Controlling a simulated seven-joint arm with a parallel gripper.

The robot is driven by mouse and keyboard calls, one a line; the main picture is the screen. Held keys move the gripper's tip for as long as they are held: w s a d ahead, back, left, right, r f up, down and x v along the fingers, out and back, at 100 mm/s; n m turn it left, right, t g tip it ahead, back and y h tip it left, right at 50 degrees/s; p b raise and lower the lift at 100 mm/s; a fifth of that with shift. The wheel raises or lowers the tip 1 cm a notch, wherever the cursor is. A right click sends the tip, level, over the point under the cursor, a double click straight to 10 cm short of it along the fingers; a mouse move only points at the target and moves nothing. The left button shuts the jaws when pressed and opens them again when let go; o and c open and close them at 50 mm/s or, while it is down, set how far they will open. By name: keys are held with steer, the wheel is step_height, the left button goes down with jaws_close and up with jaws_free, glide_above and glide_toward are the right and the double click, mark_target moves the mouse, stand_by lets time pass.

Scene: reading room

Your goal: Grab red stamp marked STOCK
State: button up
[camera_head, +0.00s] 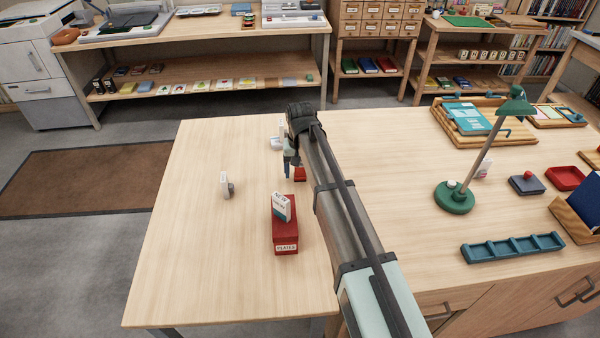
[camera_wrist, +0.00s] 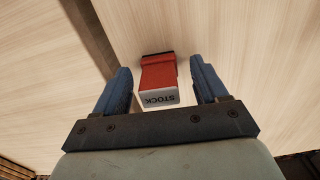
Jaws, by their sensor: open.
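The red stamp marked STOCK (camera_wrist: 158,78) lies in the wrist view between my gripper's two blue fingers, with its pale label face towards the camera. My gripper (camera_wrist: 162,85) is open, with a gap on each side of the stamp. In the head view my gripper (camera_head: 290,170) points down over the table, and a small red part of the stamp (camera_head: 300,174) shows beside the fingers. The rest of the stamp is hidden there by my arm.
A red box labelled PLATES (camera_head: 285,237) with a white card in it stands nearer on the table (camera_head: 190,270). A small white item (camera_head: 225,185) stands to the left, and another white item (camera_head: 276,143) sits just behind my gripper. The table's left part is clear.

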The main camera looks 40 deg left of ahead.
steer(key=shift+f, duration=0.2)
steer(key=c, duration=1.2)
steer(key=shift+o, duration=0.2)
steer(key=shift+r, duration=0.15)
